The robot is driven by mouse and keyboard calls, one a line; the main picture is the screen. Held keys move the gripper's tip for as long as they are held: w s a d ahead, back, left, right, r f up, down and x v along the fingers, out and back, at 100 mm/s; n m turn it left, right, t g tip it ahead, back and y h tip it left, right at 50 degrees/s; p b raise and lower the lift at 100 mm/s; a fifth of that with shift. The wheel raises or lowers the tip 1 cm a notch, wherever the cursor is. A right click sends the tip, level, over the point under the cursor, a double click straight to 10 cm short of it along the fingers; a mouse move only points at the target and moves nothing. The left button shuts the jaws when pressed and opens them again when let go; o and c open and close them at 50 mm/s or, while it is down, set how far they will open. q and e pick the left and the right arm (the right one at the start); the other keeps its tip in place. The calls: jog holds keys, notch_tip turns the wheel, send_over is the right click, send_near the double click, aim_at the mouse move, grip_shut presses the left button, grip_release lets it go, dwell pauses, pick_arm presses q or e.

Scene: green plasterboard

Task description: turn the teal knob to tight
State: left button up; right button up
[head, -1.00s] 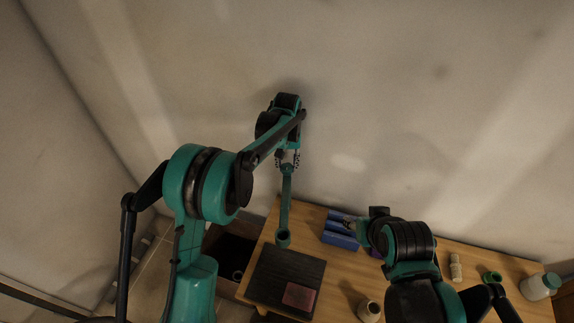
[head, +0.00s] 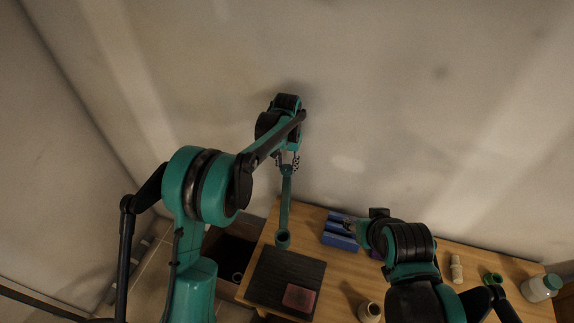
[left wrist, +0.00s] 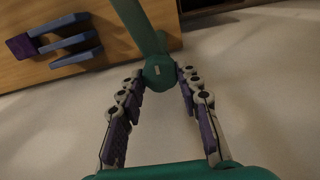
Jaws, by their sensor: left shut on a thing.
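The teal knob (left wrist: 158,72) is the round end of a long teal stem, with a small pale mark on its face. In the head view the knob (head: 287,169) is at the upper end of the stem, which runs down to a round teal foot (head: 282,240) by the table's left part. My left gripper (head: 288,163) is above the knob, its fingers shut on it. In the left wrist view the fingers (left wrist: 160,84) stand on both sides of the knob. My right arm is at the lower right; its fingers do not show clearly.
A pale wall rises behind.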

aim_at(286, 168)
pick_arm(q)
jog(key=o, duration=1.2)
jog(key=shift+r, duration=0.1)
jog(key=shift+c, duration=0.2)
notch_tip(286, 168, up, 12)
jog(key=shift+a, duration=0.1)
